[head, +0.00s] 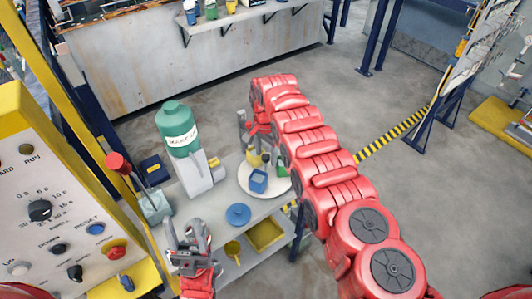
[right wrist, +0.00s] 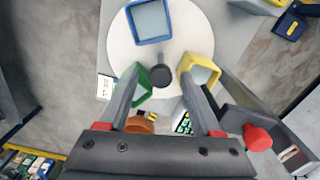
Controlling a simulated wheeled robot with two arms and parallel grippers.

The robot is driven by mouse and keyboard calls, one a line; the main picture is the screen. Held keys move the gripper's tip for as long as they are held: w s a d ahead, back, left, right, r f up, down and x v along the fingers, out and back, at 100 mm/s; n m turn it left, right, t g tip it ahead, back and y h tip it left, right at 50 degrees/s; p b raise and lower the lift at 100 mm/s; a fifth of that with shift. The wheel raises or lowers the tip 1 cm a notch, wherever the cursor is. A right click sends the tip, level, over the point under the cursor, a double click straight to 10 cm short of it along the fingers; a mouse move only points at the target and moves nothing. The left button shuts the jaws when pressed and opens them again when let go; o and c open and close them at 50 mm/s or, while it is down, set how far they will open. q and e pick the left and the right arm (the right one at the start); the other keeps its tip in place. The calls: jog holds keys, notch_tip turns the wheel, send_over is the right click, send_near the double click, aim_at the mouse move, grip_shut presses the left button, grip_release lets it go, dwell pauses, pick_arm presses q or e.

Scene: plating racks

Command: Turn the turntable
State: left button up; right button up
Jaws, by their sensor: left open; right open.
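The turntable is a white round disc (head: 278,188) on the grey cart top in the head view; it fills the upper middle of the right wrist view (right wrist: 192,30). A blue square container (right wrist: 150,21), a green one (right wrist: 136,92) and a yellow one (right wrist: 200,68) stand on it around a dark central knob (right wrist: 161,76). My right gripper (right wrist: 160,74) is open, its fingers either side of the knob in the picture; I cannot tell whether they touch it. My left gripper (head: 188,232) is open and empty at the cart's near left, away from the turntable.
A green-topped dispenser (head: 180,135) stands left of the turntable on the cart (head: 222,190). A blue round lid (head: 238,214) lies nearer me. A yellow bin (head: 266,234) sits lower down. A control panel (head: 40,210) is at far left. Open floor lies right.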

grip_shut()
dwell(1.3)
